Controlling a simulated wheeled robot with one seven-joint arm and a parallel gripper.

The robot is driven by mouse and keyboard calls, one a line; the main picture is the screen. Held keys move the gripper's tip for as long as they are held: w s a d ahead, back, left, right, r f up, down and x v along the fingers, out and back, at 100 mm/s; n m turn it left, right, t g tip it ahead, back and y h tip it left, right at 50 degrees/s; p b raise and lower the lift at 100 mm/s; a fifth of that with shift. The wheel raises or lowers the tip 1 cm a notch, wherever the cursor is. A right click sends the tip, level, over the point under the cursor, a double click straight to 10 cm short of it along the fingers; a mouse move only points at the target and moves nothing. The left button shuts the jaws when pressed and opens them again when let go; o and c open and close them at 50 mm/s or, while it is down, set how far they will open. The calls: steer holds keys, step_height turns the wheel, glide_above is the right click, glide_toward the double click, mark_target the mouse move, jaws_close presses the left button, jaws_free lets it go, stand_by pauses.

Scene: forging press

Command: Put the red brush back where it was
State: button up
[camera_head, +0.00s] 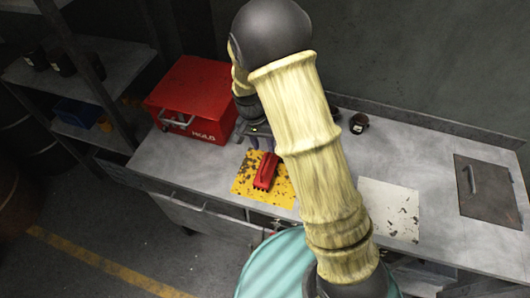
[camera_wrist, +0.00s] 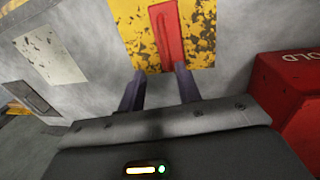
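The red brush (camera_head: 265,171) lies on a worn yellow patch (camera_head: 243,191) on the grey workbench. In the wrist view the brush (camera_wrist: 166,30) lies on the yellow patch (camera_wrist: 203,42), just beyond my fingertips. My gripper (camera_head: 261,138) is open, its two dark fingers (camera_wrist: 159,72) apart with nothing held between them. It is at the brush's back end, near the red box. In the wrist view the right fingertip overlaps the brush's near end in the picture; I cannot tell whether they touch.
A red box (camera_head: 197,98) with lettering stands left of the yellow patch. A worn white patch (camera_head: 388,206) lies to the right, with a dark plate with a handle (camera_head: 487,188) beyond it. A dark cup (camera_head: 358,123) stands at the back. The bench between the patches is partly hidden by my arm.

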steer(key=shift+r, duration=0.2)
stand_by(0.5)
steer(key=s+d+r+n+t+y, duration=0.2)
steer(key=s+d+r+n+t, duration=0.1)
steer(key=s+d+r, duration=0.8)
steer(key=shift+s+d+r+n, duration=0.2)
steer(key=shift+s+d+n, duration=0.05)
steer(key=shift+s+n, duration=0.65)
